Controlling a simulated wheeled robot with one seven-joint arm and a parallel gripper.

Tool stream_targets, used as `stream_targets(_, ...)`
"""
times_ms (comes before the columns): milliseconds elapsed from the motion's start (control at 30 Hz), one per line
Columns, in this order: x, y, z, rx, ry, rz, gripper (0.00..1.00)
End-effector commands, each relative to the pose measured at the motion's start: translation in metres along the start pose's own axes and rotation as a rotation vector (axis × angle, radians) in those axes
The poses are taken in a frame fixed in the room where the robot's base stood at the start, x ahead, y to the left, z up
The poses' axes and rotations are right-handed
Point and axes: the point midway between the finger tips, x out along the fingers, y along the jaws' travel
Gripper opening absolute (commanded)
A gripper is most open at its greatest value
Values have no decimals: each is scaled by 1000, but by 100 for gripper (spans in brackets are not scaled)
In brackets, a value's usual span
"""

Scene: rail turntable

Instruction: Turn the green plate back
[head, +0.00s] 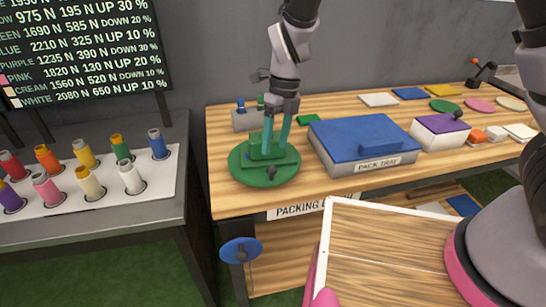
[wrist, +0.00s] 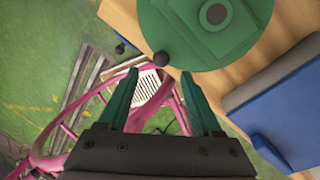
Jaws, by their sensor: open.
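The green plate (head: 240,170) is a round disc at the left end of the wooden bench, with a stepped green block (head: 268,150) on it. I cannot tell whether the fingers touch anything.
A blue-lidded pack tray (head: 362,140) stands close to the plate's right. A grey block with blue and green pegs (head: 246,121) is behind it. A purple-lidded box (head: 440,132) and several coloured discs and squares lie farther right. A spool rack (head: 100,185) is at left.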

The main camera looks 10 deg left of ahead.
Motion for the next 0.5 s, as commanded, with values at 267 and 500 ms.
stream_targets(267, -35, 0, 0, -1, -2, -1, 66)
stream_targets(500, -38, 0, 0, 0, 0, 0, 66)
